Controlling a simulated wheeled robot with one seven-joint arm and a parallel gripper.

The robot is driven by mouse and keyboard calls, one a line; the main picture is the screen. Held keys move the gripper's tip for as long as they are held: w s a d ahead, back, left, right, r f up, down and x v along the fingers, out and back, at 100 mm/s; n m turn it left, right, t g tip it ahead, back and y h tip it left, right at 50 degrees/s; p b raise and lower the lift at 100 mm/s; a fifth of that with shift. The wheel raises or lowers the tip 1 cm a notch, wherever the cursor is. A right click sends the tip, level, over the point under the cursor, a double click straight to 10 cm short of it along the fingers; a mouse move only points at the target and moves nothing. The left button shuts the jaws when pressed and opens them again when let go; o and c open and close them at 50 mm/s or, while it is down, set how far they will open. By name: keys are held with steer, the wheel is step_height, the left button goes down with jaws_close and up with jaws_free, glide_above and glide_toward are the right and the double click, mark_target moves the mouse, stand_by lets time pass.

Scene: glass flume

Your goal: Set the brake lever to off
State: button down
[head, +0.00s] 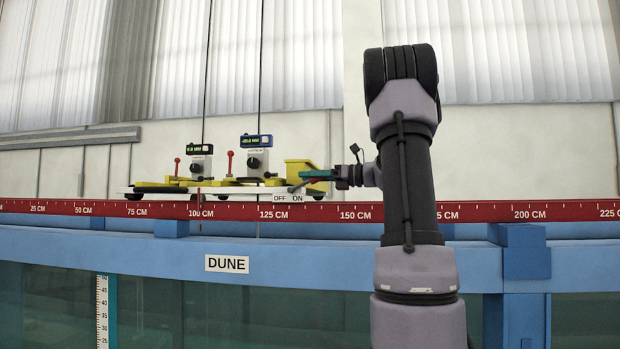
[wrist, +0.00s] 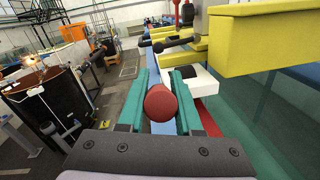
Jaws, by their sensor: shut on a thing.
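My gripper (head: 315,174) reaches in from the right at the right end of the white carriage (head: 232,192), just above the OFF and ON labels (head: 288,198). In the wrist view its two teal fingers (wrist: 162,84) are shut on the round red knob (wrist: 160,103) of the brake lever. In the head view the lever's grey rod (head: 301,186) leans up to the right from near the labels toward the fingers. The fingers hide the knob in the head view.
The carriage bears yellow blocks (head: 303,170), two gauges with green displays (head: 257,141) and two smaller red-knobbed levers (head: 230,160). A red scale rail (head: 340,212) runs along the blue flume frame (head: 330,252). In the wrist view a yellow block (wrist: 265,40) sits close on the right.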

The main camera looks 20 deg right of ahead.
mark_target(290, 189)
steer(key=shift+r+h, duration=0.1)
steer(key=shift+h, duration=0.2)
steer(key=shift+w+a+r+g+h, duration=0.4)
steer(key=shift+a+r+g+h, duration=0.3)
steer(key=shift+g+h, duration=0.35)
steer(key=g+h, duration=0.1)
steer(key=w+a+r+g+h, duration=0.1)
steer(key=h, duration=0.1)
steer(key=shift+w+a+r+n, duration=0.1)
steer(key=shift+a+n, duration=0.2)
steer(key=a+g+h, duration=0.1)
steer(key=w+a+g+h, duration=0.1)
steer(key=h, duration=0.1)
steer(key=shift+w+r+g, duration=0.15)
steer(key=shift+w+g, duration=0.05)
steer(key=shift+g, duration=0.05)
steer(key=shift+w+a+g+h, duration=0.3)
steer(key=shift+a+g+h, duration=0.25)
steer(key=shift+h, duration=0.4)
steer(key=c, duration=0.6)
jaws_free()
